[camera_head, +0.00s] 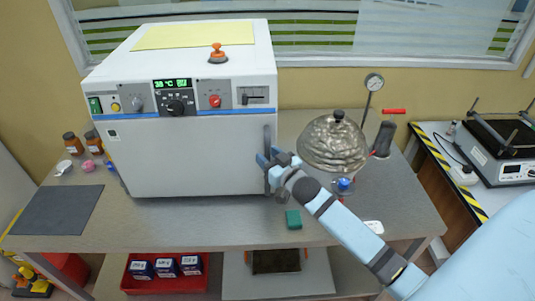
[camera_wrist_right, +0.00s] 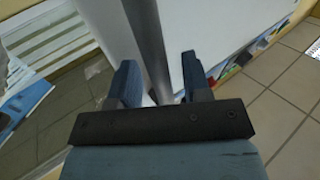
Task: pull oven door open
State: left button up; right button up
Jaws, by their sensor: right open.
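The white oven (camera_head: 190,70) stands on the grey workbench, with a control panel along its upper front. Its white door (camera_head: 190,155) looks shut. A dark vertical handle (camera_head: 267,140) is at the door's right edge. My right gripper (camera_head: 266,160) is at the lower part of this handle. In the right wrist view the right gripper (camera_wrist_right: 158,62) is open, with the dark handle bar (camera_wrist_right: 148,40) running between its two fingers. I cannot tell whether the fingers touch the bar. The lower end of the handle is partly hidden by the gripper. My left gripper is not in view.
A metallic dome (camera_head: 335,143) and a gauge (camera_head: 374,82) stand right of the oven. A green block (camera_head: 293,219) lies near the front edge of the workbench (camera_head: 150,225). Small brown bottles (camera_head: 73,143) and a dark mat (camera_head: 60,210) are at left.

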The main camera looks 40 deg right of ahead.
jog(key=shift+w, duration=0.25)
grip_shut()
jog(key=shift+a, duration=0.1)
